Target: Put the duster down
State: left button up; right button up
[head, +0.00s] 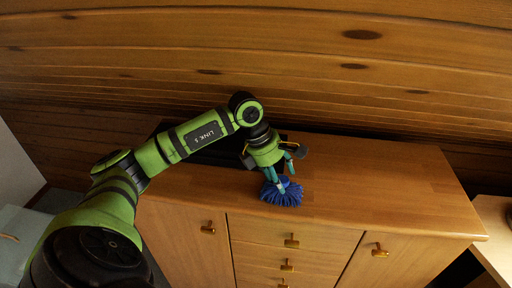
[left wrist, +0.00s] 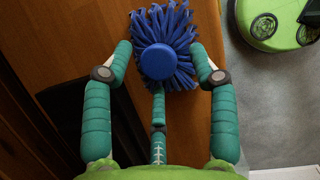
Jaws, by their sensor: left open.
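The blue duster (head: 282,192) rests at the front edge of the wooden cabinet top (head: 370,185), with its bristles on the top. In the left wrist view the duster (left wrist: 158,62) shows its round blue cap and spread bristles. My left gripper (head: 279,178) is right above the duster. In the left wrist view its teal fingers (left wrist: 160,62) stand apart on either side of the duster, and a third finger lies below the cap. I cannot tell whether the fingertips touch the bristles. My right gripper is not in view.
The cabinet front has doors and drawers with brass knobs (head: 291,241). A dark flat object (head: 215,152) lies behind my left arm on the top. The right part of the top is clear. A wooden plank wall (head: 300,60) stands behind.

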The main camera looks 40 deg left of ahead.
pick_arm(q)
jog(key=s+a+b, duration=0.1)
jog(key=s+a, duration=0.1)
jog(key=s+a+b, duration=0.2)
jog(key=a, duration=0.1)
jog(key=s+a+b, duration=0.2)
jog(key=a, duration=0.1)
jog(key=shift+s+r, duration=0.1)
jog(key=shift+s, duration=0.2)
jog(key=shift+s+a+b, duration=0.4)
jog(key=shift+a+b, duration=0.05)
jog(key=shift+b, duration=0.15)
jog(key=shift+s+a+r, duration=0.2)
jog(key=shift+a, duration=0.05)
